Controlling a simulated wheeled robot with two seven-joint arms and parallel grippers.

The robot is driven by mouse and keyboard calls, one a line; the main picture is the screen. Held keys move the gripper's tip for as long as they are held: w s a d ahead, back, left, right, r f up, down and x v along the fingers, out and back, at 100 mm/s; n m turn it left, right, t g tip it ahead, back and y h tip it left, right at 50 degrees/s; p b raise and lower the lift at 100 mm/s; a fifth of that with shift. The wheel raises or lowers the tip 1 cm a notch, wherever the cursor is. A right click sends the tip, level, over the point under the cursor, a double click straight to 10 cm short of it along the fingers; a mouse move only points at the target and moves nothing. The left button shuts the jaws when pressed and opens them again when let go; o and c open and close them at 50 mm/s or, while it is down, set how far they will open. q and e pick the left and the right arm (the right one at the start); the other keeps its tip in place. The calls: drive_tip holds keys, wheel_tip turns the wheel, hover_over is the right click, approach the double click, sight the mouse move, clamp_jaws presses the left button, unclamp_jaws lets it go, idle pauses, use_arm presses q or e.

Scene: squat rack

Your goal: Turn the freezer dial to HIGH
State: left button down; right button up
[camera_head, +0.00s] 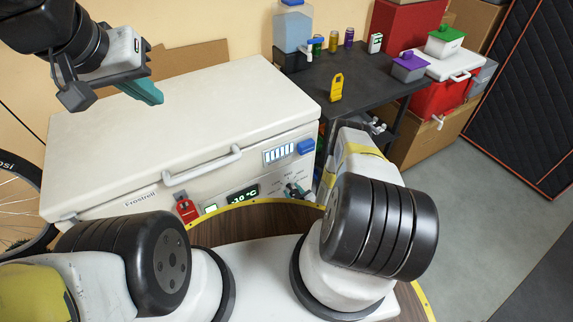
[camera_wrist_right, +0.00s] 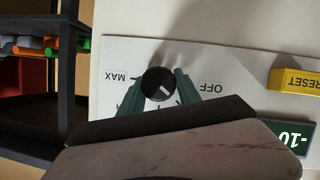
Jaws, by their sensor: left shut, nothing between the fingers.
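The freezer (camera_head: 190,120) is a white chest with a closed lid, at the left in the head view. Its black round dial (camera_wrist_right: 158,84) shows in the right wrist view, where the panel appears upside down. A white mark on the dial points to the lower right. MAX is printed on the left and OFF on the right; lower labels are mostly hidden by my gripper. My right gripper (camera_wrist_right: 158,88) has its green fingers against both sides of the dial, with no clear gap. My left gripper (camera_head: 146,91) is shut and empty above the lid.
A display (camera_head: 243,194) reads -10 °C beside the dial. A yellow RESET button (camera_wrist_right: 295,82) shows in the wrist view. A dark table (camera_head: 370,90) with containers stands right of the freezer. Floor at the right is clear.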

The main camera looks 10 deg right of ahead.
clamp_jaws()
drive_tip(key=m+y, duration=0.1)
drive_tip(key=m, duration=0.2)
drive_tip(key=shift+d+g+y, duration=0.2)
drive_tip(key=shift+g+y, duration=0.2)
drive_tip(key=m+y, duration=0.2)
drive_tip(key=m, duration=0.1)
drive_tip(key=shift+g, duration=0.3)
drive_tip(key=m+y, duration=0.2)
drive_tip(key=m, duration=0.2)
drive_tip(key=shift+f+y, duration=0.15)
drive_tip(key=shift+y, duration=0.15)
drive_tip(key=m+y, duration=0.2)
drive_tip(key=m, duration=0.2)
drive_tip(key=shift+d+f+t, duration=0.1)
drive_tip(key=shift+t, duration=0.3)
